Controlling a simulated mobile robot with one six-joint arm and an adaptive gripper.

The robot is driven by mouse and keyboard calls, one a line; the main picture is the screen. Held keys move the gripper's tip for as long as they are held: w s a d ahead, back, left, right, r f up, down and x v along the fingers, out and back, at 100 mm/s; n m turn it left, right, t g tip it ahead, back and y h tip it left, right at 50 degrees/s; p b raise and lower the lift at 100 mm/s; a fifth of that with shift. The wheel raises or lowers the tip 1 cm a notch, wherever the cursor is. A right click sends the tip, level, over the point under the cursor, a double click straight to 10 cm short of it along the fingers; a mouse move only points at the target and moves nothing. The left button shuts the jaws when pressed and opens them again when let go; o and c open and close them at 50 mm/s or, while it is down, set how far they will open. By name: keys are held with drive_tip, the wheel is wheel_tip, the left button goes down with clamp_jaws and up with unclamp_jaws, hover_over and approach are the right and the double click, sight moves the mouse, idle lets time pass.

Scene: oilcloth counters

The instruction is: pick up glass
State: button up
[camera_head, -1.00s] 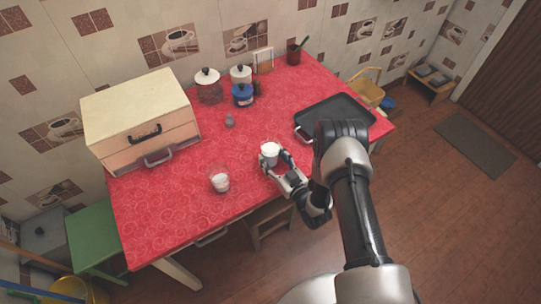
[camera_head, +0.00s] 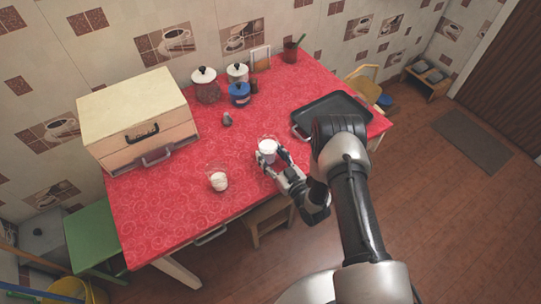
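A clear glass with white contents (camera_head: 267,148) stands upright on the red table, near its middle. My gripper (camera_head: 273,160) is right at this glass, on its near side, with one finger at its left and one at its right. I cannot tell whether the fingers press on it or are just around it. A second clear glass with white contents (camera_head: 218,180) stands apart, to the left and nearer the front edge.
The red table (camera_head: 165,215) bears a wooden drawer box (camera_head: 135,110) at left and a dark tray (camera_head: 330,108) at right. A small grey object (camera_head: 227,120) lies behind the glasses. The front left is clear.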

wheel_tip(320, 180, up, 19)
drive_tip(key=p, duration=0.5)
drive_tip(key=shift+r+p, duration=0.2)
drive_tip(key=shift+p, duration=0.15)
idle(0.4)
idle(0.9)
